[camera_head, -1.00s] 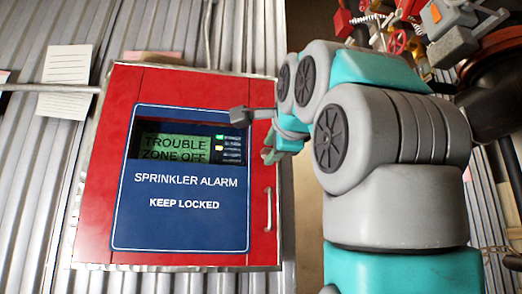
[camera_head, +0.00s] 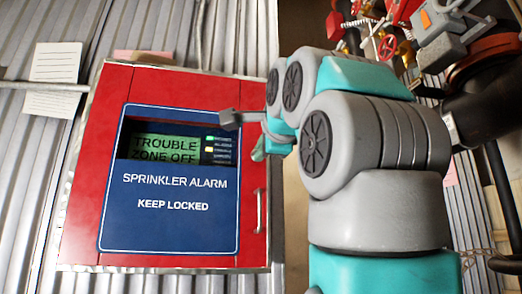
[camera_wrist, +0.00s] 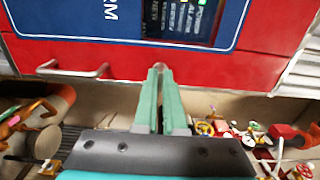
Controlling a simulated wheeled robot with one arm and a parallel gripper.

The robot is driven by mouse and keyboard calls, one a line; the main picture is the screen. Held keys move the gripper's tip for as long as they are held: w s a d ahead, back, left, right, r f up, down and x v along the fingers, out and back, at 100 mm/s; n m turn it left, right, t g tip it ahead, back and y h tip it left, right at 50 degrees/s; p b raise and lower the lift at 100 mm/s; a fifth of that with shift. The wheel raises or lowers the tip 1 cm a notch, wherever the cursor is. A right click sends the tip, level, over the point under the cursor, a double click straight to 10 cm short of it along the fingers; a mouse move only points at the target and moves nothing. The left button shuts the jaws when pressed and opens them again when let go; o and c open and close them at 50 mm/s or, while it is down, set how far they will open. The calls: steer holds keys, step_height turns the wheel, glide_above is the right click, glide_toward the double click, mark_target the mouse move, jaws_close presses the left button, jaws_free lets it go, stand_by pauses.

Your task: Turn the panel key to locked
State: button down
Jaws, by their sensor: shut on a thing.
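The red sprinkler alarm panel (camera_head: 85,200) hangs on the corrugated wall in the head view, with a blue face reading "KEEP LOCKED". Its green display (camera_head: 165,149) reads "TROUBLE ZONE OFF", beside small lamps. My gripper (camera_head: 258,150) is at the panel's right edge, above the door handle (camera_head: 259,210). In the wrist view the panel (camera_wrist: 235,70) lies sideways, and the green fingers of my gripper (camera_wrist: 160,70) are close together at its red edge. They are shut on a small grey piece, apparently the key (camera_wrist: 160,66). The fingers mostly hide it, and its turn angle cannot be told.
Red valves and pipework (camera_head: 385,40) stand at the upper right, behind my arm. A pale handle (camera_wrist: 72,70) sticks out beside my fingers in the wrist view. Paper notes (camera_head: 57,63) hang left of the panel. A gap lies right of the panel.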

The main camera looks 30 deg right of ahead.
steer(key=shift+r, duration=0.1)
stand_by(0.4)
steer(key=shift+n, duration=0.9)
steer(key=shift+n+p, duration=0.3)
steer(key=shift+n, duration=0.2)
steer(key=shift+n+p, duration=2)
steer(key=shift+n, duration=5.6)
